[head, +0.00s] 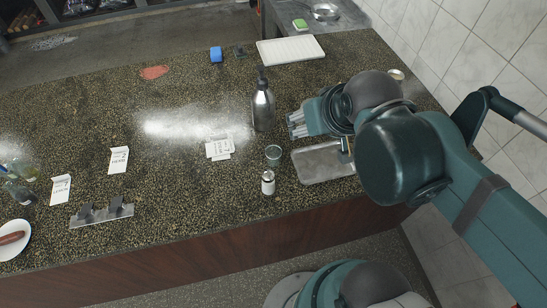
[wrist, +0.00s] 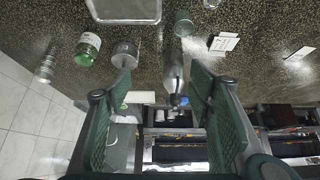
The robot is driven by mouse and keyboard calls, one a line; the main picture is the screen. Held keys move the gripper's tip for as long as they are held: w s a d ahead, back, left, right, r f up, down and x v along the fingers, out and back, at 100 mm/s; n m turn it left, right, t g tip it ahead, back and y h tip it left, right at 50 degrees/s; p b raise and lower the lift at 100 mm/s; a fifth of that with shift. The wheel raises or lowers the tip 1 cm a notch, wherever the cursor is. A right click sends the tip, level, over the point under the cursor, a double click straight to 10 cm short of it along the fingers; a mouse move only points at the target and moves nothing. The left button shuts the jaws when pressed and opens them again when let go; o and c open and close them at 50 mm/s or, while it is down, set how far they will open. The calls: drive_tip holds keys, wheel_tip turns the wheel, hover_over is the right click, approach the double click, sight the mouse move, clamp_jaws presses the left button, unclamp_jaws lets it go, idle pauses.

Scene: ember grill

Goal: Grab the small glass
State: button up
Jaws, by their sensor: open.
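The small glass (head: 273,155), a clear greenish cup, stands upright on the speckled counter, in front of the dark metal bottle (head: 263,107) and left of the metal tray (head: 320,163). In the wrist view the glass (wrist: 183,24) is near the top, beside the tray (wrist: 125,8), beyond the fingertips. My gripper (head: 296,124) is open and empty, above the counter to the right of the bottle, apart from the glass. In the wrist view my gripper (wrist: 152,88) has its green fingers wide apart, with the bottle (wrist: 173,72) showing between them.
A small white-labelled shaker (head: 268,182) stands just in front of the glass. A green-labelled jar (wrist: 88,48) and a grey container (wrist: 125,53) stand near the tray in the wrist view. A white board (head: 290,50) lies behind.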

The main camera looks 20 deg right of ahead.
drive_tip(key=m+g+h, duration=0.1)
drive_tip(key=m+g, duration=0.5)
drive_tip(key=m, duration=0.3)
approach(273, 152)
drive_tip(key=shift+s+a+r+b, duration=0.15)
drive_tip(key=shift+s+r, duration=0.15)
drive_tip(key=shift+s, duration=0.15)
drive_tip(key=shift+s+a+r+b, duration=0.15)
drive_tip(key=shift+s+r, duration=0.15)
drive_tip(key=shift+s, duration=0.2)
drive_tip(key=shift+f, duration=0.1)
drive_tip(key=shift+w+d+f, duration=0.1)
drive_tip(key=shift+f, duration=0.5)
drive_tip(key=shift+w+d+f, duration=0.1)
drive_tip(key=shift+f, duration=0.5)
drive_tip(key=shift+f, duration=0.1)
drive_tip(key=shift+w+d+f, duration=0.1)
drive_tip(key=shift+d+f, duration=0.05)
drive_tip(key=shift+f, duration=1.1)
drive_tip(key=shift+d+f, duration=0.2)
drive_tip(key=shift+f, duration=1.05)
drive_tip(key=shift+c, duration=0.6)
